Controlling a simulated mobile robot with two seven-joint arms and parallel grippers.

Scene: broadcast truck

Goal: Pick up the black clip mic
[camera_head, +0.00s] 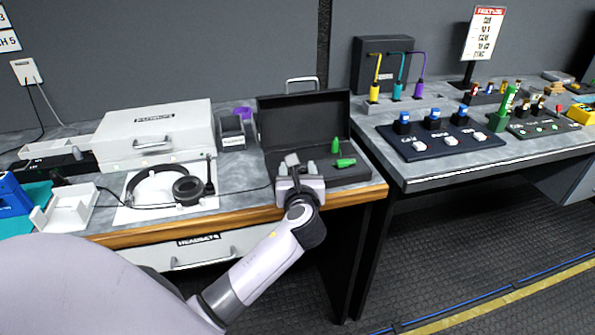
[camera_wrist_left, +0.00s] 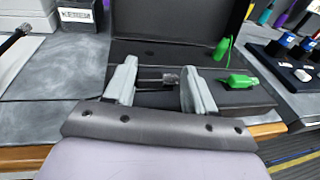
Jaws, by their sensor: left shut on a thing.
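My left gripper (camera_head: 297,168) is over the front left of an open black case (camera_head: 302,118) on the near desk. In the left wrist view its two grey fingers (camera_wrist_left: 158,78) stand apart, with the small black clip mic (camera_wrist_left: 171,78) with a greyish head between them. The gripper is shut on this mic, and the fingers hide its ends. In the head view the mic is hard to make out. Two green pieces, one upright (camera_head: 335,145) and one lying (camera_head: 346,162), are in the case to the right of the gripper. My right gripper is not in view.
The case's raised lid (camera_wrist_left: 190,25) stands behind the gripper. A headset (camera_head: 157,186) on a white sheet and a white case (camera_head: 155,138) are to the left. A second desk with a dark switch panel (camera_head: 440,146) is to the right, past a gap.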

